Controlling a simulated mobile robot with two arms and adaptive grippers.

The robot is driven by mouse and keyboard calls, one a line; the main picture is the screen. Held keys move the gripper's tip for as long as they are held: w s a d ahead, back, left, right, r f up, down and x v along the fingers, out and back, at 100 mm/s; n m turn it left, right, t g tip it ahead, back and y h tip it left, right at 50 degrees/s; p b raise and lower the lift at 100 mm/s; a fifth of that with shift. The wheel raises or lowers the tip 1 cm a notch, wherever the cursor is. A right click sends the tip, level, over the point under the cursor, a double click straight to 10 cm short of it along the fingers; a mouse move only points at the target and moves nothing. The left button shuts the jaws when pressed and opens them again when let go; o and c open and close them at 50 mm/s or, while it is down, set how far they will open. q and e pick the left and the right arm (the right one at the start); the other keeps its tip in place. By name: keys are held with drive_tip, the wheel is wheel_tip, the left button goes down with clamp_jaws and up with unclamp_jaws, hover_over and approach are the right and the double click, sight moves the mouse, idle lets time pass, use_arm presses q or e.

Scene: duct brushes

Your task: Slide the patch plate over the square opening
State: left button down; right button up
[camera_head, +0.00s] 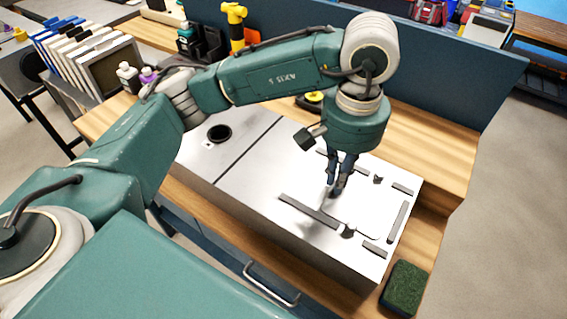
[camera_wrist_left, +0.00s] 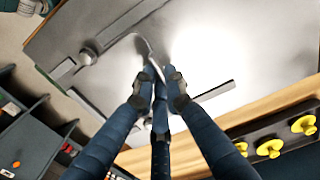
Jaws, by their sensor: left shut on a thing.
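A long grey metal duct (camera_head: 245,183) lies on the wooden bench. My left gripper (camera_head: 337,190) comes down from above onto its right part. Its fingers are closed together at the duct's top face, and they also show in the left wrist view (camera_wrist_left: 160,82). They are shut on a small part that the fingers mostly hide, seemingly on the patch plate. The plate is hard to tell from the bright metal; a thin curved edge shows beside the fingers. I cannot make out the square opening. My right gripper is not in view.
Dark strips (camera_head: 308,211) and small dark clips (camera_head: 348,231) stand on the duct around the gripper. A black round collar (camera_head: 219,133) is at its left end. A green scrub pad (camera_head: 405,287) lies at the front right. Yellow knobs (camera_wrist_left: 303,124) show in the wrist view.

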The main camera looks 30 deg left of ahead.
use_arm(q)
drive_tip(key=shift+d, duration=0.1)
drive_tip(key=shift+d+b, duration=0.35)
drive_tip(key=shift+b, duration=0.05)
drive_tip(key=c, duration=2)
unclamp_jaws()
drive_tip(key=shift+c, duration=0.2)
wheel_tip(320, 180, up, 8)
drive_tip(key=p, duration=0.3)
drive_tip(key=shift+p, duration=0.35)
